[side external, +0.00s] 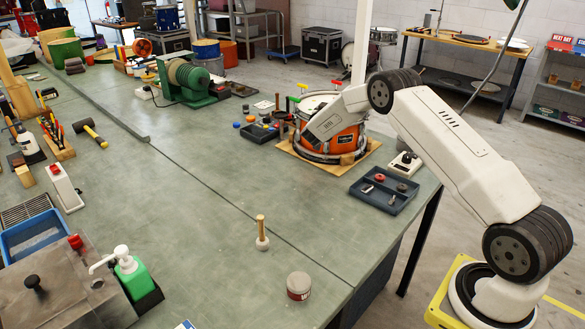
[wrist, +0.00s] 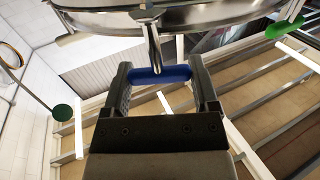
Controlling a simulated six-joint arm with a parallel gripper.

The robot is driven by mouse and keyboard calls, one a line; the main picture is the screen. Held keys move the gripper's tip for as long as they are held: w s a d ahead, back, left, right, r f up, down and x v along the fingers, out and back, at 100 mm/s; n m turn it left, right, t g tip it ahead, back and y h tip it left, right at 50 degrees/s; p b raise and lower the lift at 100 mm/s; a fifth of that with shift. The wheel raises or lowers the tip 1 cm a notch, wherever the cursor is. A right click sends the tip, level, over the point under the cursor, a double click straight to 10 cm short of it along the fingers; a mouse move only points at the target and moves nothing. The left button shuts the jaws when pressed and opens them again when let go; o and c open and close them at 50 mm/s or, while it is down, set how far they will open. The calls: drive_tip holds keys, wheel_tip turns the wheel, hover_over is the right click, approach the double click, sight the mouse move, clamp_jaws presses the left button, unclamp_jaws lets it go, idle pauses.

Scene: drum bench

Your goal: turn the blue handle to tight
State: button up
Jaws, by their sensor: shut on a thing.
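An orange drum (side external: 345,145) with a chrome rim stands on a wooden board near the far right of the bench. A chrome rod (wrist: 152,45) runs from the handle up to the drum rim (wrist: 210,15). I cannot tell from this view how tight the handle is.
Other coloured handles stick up around the drum, including a green one (side external: 302,86); a green one also shows in the wrist view (wrist: 286,27). A dark parts tray (side external: 384,203) and a small white device (side external: 404,165) sit close by. The bench middle is mostly clear.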

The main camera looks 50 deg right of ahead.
drive_tip(key=shift+r+m+g+h, duration=0.1)
drive_tip(key=shift+m+g+h, duration=0.5)
drive_tip(key=shift+m+g, duration=1.2)
drive_tip(key=shift+d+m+g, duration=0.1)
drive_tip(key=shift+m+g, duration=0.8)
drive_tip(key=shift+g, duration=1.4)
drive_tip(key=o, duration=1.1)
drive_tip(key=shift+w+a, duration=0.15)
drive_tip(key=shift+a, duration=1.8)
drive_tip(key=shift+w+a, duration=0.1)
drive_tip(key=shift+a, duration=1.85)
